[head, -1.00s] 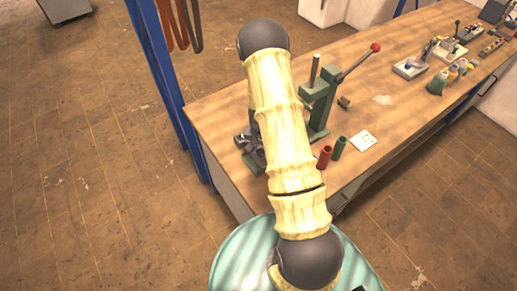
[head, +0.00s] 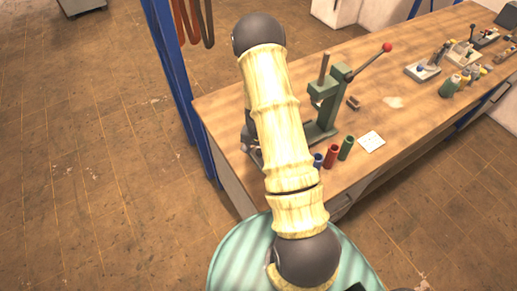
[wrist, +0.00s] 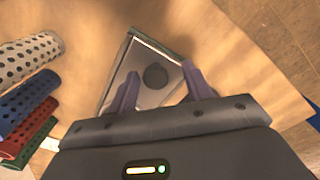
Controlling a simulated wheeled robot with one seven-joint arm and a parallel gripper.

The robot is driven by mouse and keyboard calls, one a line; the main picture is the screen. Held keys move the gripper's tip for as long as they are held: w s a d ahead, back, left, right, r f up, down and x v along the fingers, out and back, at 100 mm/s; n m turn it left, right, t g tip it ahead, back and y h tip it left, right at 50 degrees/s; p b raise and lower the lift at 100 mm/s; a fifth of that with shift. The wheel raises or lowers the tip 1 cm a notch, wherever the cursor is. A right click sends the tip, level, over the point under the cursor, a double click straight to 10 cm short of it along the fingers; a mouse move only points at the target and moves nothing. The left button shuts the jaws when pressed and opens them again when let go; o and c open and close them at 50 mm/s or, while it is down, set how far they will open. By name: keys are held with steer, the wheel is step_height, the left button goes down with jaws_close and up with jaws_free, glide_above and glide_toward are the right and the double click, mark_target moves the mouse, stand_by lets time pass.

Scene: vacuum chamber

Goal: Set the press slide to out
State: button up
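The green press (head: 326,105) with its red-knobbed lever stands on the wooden bench, just right of my arm in the head view. In the wrist view a grey metal plate (wrist: 152,80) with a dark round spot and a green edge lies ahead of my gripper; it appears to be the press slide, but I cannot be sure. My gripper (wrist: 161,88) is open, its two purple fingers apart over the near part of this plate. I cannot tell whether they touch it.
Blue (head: 318,160), red (head: 332,156) and green (head: 346,148) cylinders stand right of my arm, near a white card (head: 371,141). A blue post (head: 170,75) rises at the bench's left end. Small devices (head: 424,70) stand farther along the wooden bench (head: 400,120).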

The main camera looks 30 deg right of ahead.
steer(key=shift+d+r, duration=0.1)
steer(key=shift+d, duration=0.1)
step_height(320, 180, up, 17)
steer(key=b, duration=0.3)
stand_by(0.4)
steer(key=shift+r, duration=0.1)
steer(key=shift+a, duration=0.1)
steer(key=s+a+r+n+t, duration=0.1)
steer(key=s+a+r+n, duration=0.1)
steer(key=s+a+n, duration=0.2)
steer(key=s+a+r+n+t, duration=0.1)
steer(key=s+a+r+n, duration=0.2)
steer(key=s+a, duration=0.4)
steer(key=s+n, duration=0.1)
steer(key=s, duration=0.1)
steer(key=shift+s+a+t, duration=0.15)
steer(key=shift+s+t, duration=0.15)
steer(key=shift+w, duration=0.15)
stand_by(0.7)
